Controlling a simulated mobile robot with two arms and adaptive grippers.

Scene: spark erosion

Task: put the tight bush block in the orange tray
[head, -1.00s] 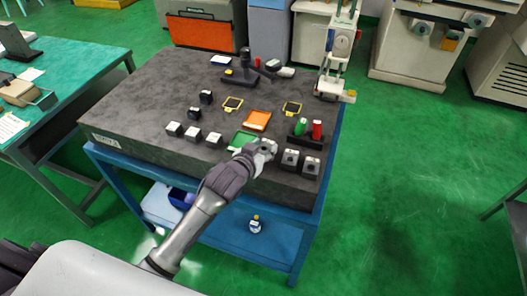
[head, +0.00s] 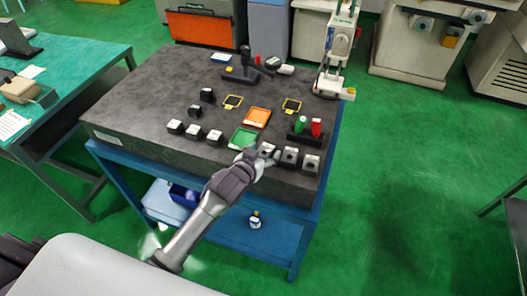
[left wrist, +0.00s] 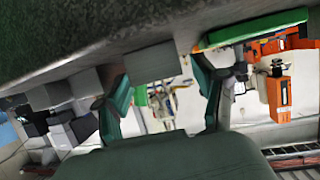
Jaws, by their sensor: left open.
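Three grey blocks with round bores stand in a row at the front right of the dark table: the left one (head: 268,149), the middle one (head: 290,155) and the right one (head: 310,162). I cannot tell which is the tight bush block. My left gripper (head: 255,157) is open at the left block, in front of it. In the left wrist view, this block (left wrist: 150,63) shows between the spread fingers (left wrist: 162,92); contact cannot be told. The orange tray (head: 257,117) lies flat behind the green tray (head: 243,138) and looks empty. My right gripper is out of view.
A black stand (head: 304,138) with a green and a red handle is behind the block row. Three more blocks (head: 193,132) stand left of the green tray, which also shows in the left wrist view (left wrist: 255,30).

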